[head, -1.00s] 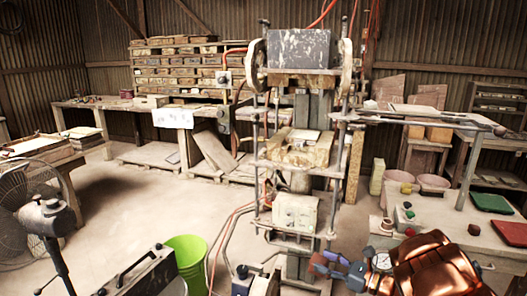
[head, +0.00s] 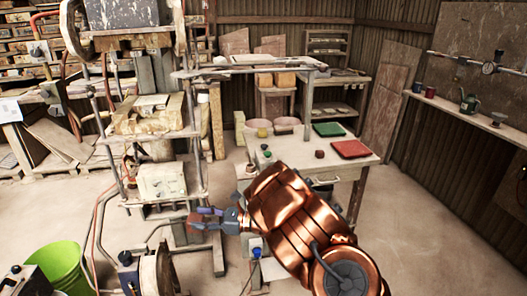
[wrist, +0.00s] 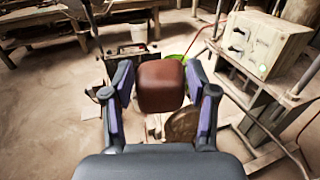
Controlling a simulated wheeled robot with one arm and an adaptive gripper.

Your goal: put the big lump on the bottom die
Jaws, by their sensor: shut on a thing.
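The big lump is a reddish-brown, rounded block (wrist: 161,86) between my fingers in the wrist view. It also shows small in the head view (head: 195,223). My gripper (wrist: 162,90) is shut on it and holds it in the air, low in front of the press; in the head view my gripper (head: 205,217) is at the lower left end of my copper arm. The bottom die seems to be the pale block (head: 152,101) on the press's yellowish middle platen (head: 150,122), above and left of my gripper. Its top is seen at a slant, and nothing reddish lies on it.
The press's upper block (head: 128,15) hangs over the platen, with upright rods beside it. A control box (head: 162,182) sits below. A table (head: 352,178) with red (head: 351,149) and green (head: 329,129) trays stands to the right. A green bucket (head: 55,270) stands lower left.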

